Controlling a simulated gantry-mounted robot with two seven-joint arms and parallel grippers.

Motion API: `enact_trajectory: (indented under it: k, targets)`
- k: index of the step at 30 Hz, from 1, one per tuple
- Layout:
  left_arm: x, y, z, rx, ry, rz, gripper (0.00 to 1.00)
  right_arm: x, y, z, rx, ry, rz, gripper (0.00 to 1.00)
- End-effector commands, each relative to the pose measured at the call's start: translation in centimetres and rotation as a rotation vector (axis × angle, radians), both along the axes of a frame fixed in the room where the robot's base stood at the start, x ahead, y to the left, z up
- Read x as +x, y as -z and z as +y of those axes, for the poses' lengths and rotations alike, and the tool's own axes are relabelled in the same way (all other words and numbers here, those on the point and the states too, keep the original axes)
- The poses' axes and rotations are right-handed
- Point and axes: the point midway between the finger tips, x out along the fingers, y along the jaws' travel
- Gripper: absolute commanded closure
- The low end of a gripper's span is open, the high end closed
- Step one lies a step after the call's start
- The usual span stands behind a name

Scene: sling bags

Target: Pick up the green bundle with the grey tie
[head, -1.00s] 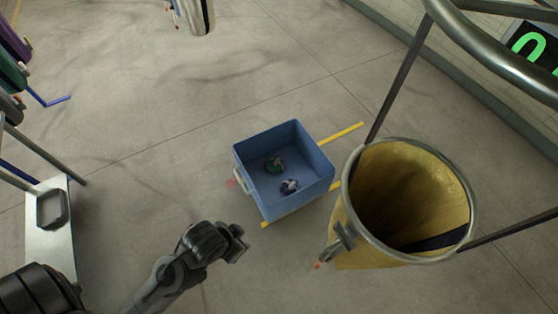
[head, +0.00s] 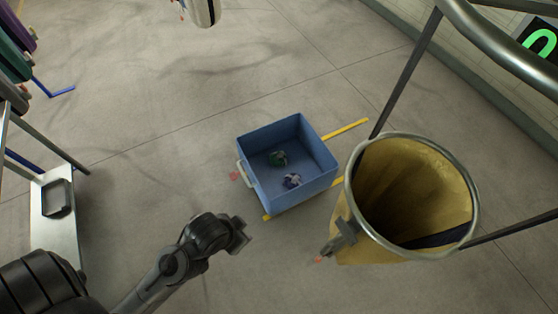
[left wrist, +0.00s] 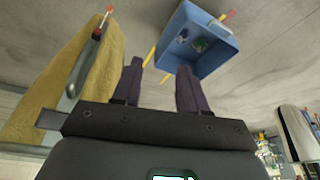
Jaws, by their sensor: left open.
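A green bundle (head: 278,158) lies in the bottom of a blue bin (head: 262,187) on the floor; its grey tie is too small to make out clearly. A blue and white bundle (head: 292,180) lies beside it, nearer to me. My left gripper (head: 242,236) is in front of the bin to the lower left, apart from it. In the left wrist view the left gripper (left wrist: 160,80) is open and empty, and the bin (left wrist: 212,62) with the green bundle (left wrist: 200,45) shows beyond its fingers. My right gripper is in neither view.
A yellow sling bag (head: 365,252) hangs open on a metal ring just right of the bin. A metal stand (head: 52,240) is at the left. Yellow floor lines (head: 345,131) run beside the bin.

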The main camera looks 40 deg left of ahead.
Motion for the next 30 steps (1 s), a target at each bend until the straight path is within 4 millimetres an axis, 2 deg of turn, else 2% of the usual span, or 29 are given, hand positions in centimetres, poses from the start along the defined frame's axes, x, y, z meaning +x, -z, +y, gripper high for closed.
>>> enact_trajectory:
  k: [8,15,18,30]
  targets:
    - [0.01,-0.01,0.01,0.000,0.001,0.000,0.56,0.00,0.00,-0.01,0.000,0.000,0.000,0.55]
    - [0.02,-0.03,-0.13,-0.005,-0.004,0.000,0.19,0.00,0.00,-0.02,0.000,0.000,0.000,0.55]
    - [0.03,-0.04,-0.23,-0.010,-0.006,-0.001,0.07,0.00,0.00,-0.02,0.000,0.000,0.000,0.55]
    - [0.07,-0.03,-0.10,-0.005,-0.005,-0.001,0.07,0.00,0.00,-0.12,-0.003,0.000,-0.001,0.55]
